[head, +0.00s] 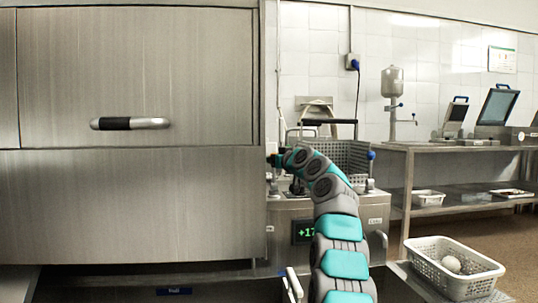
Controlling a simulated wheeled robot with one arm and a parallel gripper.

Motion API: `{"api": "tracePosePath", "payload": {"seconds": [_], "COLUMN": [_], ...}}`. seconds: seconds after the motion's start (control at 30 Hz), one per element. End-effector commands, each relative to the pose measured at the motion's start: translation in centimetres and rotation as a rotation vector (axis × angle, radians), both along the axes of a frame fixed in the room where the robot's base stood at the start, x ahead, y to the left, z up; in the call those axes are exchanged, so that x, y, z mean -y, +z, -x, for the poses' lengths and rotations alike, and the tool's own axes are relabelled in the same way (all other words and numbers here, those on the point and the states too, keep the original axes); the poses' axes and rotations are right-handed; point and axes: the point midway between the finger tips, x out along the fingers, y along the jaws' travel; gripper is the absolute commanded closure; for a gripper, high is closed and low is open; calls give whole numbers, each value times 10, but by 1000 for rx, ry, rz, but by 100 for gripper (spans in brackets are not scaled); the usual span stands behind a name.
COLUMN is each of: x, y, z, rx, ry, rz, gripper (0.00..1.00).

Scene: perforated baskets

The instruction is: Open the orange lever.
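No orange lever can be made out in the head view. My arm reaches up from the bottom to a steel appliance with a green digital display (304,232). My gripper (273,159) is at the end of the arm, pointing left, close to the right edge of the large steel cabinet (130,205). It is small and dark here, so its fingers and anything between them cannot be told. The arm hides part of the appliance top.
A metal perforated basket (358,157) stands on the appliance behind my arm. The cabinet has a black-gripped handle (130,123). A white perforated basket (428,246) holding a white round object (452,264) is at lower right. A steel table (440,148) stands behind.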

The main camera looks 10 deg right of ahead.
Motion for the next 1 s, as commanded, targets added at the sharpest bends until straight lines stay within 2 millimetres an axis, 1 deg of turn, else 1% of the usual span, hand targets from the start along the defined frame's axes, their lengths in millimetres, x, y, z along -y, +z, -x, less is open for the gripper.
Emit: {"api": "tracePosePath", "payload": {"seconds": [0.2,0.7,0.8,1.0], "x": [0,0,0,1], "y": [0,0,0,0], "z": [0,0,0,0], "rx": [0,1,1,1], "ry": [0,0,0,0], "rz": [0,0,0,0], "gripper": [34,90,100,100]}}
